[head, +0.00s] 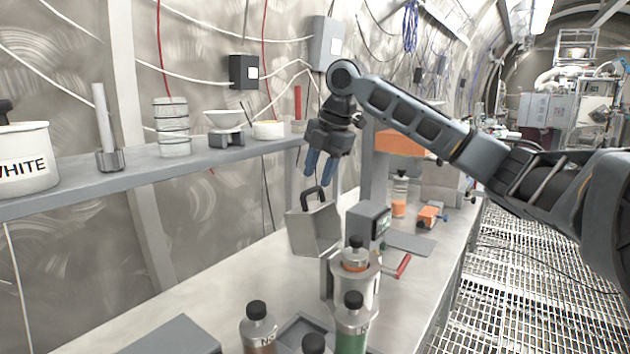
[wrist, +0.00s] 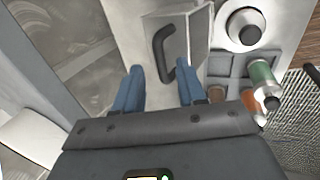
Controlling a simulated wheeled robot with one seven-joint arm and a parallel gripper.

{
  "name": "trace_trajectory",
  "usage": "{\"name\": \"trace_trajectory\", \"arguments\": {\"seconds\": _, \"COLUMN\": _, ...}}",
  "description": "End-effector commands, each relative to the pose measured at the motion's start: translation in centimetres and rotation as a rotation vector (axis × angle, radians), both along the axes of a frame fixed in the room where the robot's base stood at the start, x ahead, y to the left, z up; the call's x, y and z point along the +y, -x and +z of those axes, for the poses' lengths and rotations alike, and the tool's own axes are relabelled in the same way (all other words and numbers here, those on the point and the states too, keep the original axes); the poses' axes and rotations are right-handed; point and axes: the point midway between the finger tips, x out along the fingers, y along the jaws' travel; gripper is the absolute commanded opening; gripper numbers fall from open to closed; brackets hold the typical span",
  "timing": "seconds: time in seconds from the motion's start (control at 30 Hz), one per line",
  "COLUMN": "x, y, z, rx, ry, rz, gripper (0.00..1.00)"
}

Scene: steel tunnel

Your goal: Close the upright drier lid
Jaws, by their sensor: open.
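The drier (head: 369,224) stands on the bench, a grey box with a small display and a round well at its front. Its grey lid (head: 315,232) stands open at the left, tilted, with a black loop handle (head: 312,196) on its upper edge. A black-capped bottle (head: 355,255) sits in the well. My gripper (head: 320,178) is open, pointing down just above the handle, with blue fingers. In the wrist view the handle (wrist: 162,52) shows just beyond the gap between the fingertips (wrist: 162,80), on the lid (wrist: 198,32). I cannot tell whether they touch.
Several capped bottles (head: 352,325) and a divided tray (head: 300,325) are in front of the drier. A red-handled lever (head: 403,266) sticks out at its right. A shelf (head: 190,160) with a white pot and dishes runs along the left wall. The bench left of the lid is clear.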

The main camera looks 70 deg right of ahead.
Motion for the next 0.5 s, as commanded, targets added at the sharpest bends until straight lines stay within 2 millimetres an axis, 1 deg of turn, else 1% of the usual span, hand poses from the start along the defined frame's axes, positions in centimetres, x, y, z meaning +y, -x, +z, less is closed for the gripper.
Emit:
{"name": "trace_trajectory", "arguments": {"seconds": 0.03, "x": -0.1, "y": -0.2, "z": -0.7, "rx": 0.002, "ry": -0.001, "rz": -0.001, "gripper": 0.40}}
{"name": "trace_trajectory", "arguments": {"seconds": 0.1, "x": -0.1, "y": -0.4, "z": -1.3, "rx": 0.001, "ry": -0.002, "rz": -0.002, "gripper": 0.40}}
{"name": "trace_trajectory", "arguments": {"seconds": 0.2, "x": -0.2, "y": -0.7, "z": -2.1, "rx": 0.001, "ry": -0.002, "rz": -0.002, "gripper": 0.40}}
{"name": "trace_trajectory", "arguments": {"seconds": 0.5, "x": -0.2, "y": -0.8, "z": -2.4, "rx": 0.000, "ry": 0.000, "rz": -0.001, "gripper": 0.40}}
